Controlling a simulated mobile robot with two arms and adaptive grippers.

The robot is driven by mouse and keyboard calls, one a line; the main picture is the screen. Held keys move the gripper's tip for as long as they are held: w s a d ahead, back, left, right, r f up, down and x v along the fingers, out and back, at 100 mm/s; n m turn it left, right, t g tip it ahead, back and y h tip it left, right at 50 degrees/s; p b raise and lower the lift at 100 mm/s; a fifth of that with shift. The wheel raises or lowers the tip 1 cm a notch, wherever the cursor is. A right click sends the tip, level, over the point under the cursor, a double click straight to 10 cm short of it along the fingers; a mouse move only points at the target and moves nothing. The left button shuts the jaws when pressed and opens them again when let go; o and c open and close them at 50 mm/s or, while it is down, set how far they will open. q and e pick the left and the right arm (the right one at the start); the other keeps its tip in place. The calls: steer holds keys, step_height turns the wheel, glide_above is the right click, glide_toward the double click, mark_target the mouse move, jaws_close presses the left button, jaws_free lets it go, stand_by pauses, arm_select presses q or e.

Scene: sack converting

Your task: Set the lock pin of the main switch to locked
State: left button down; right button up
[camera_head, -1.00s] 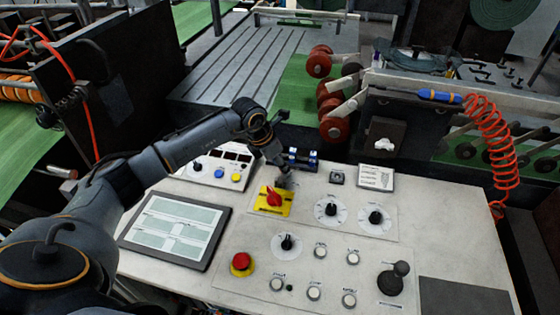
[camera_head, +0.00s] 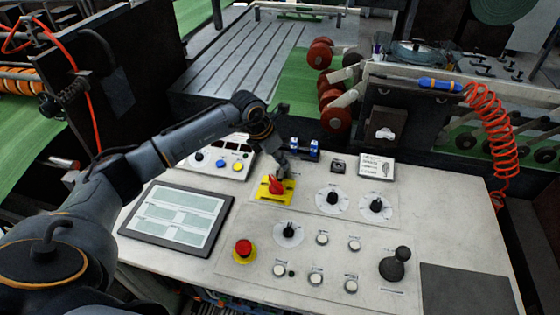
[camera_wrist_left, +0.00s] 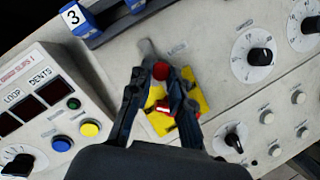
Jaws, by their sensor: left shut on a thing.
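The main switch is a red rotary handle (camera_head: 276,187) on a yellow plate (camera_head: 289,196), left of centre on the pale console. My left gripper (camera_head: 281,172) reaches down at the plate's far edge. In the left wrist view its two dark fingers (camera_wrist_left: 160,78) are shut on a round red knob (camera_wrist_left: 160,70), seemingly the lock pin's, beside a grey metal tab (camera_wrist_left: 148,50). The yellow plate (camera_wrist_left: 196,92) and part of the red handle (camera_wrist_left: 168,124) show between and below the fingers. The pin's shaft and seat are hidden. My right gripper is not in view.
Two dark dials (camera_head: 332,198) stand right of the switch. A red emergency button (camera_head: 243,248) and a tablet-like screen (camera_head: 178,225) lie nearer. A blue-and-black block (camera_head: 304,149) sits close behind the gripper. A panel with coloured buttons (camera_head: 220,160) is at its left.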

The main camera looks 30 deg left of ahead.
arm_select(q)
steer(key=shift+s+d, duration=0.25)
steer(key=shift+s, duration=0.45)
steer(key=shift+w+a+f, duration=0.1)
steer(key=shift+a, duration=0.05)
steer(key=c, duration=1.5)
jaws_free()
steer(key=o, duration=0.3)
steer(key=shift+w+r, duration=0.1)
steer(key=shift+r, duration=0.15)
steer(key=v, duration=1.1)
steer(key=shift+r, duration=0.35)
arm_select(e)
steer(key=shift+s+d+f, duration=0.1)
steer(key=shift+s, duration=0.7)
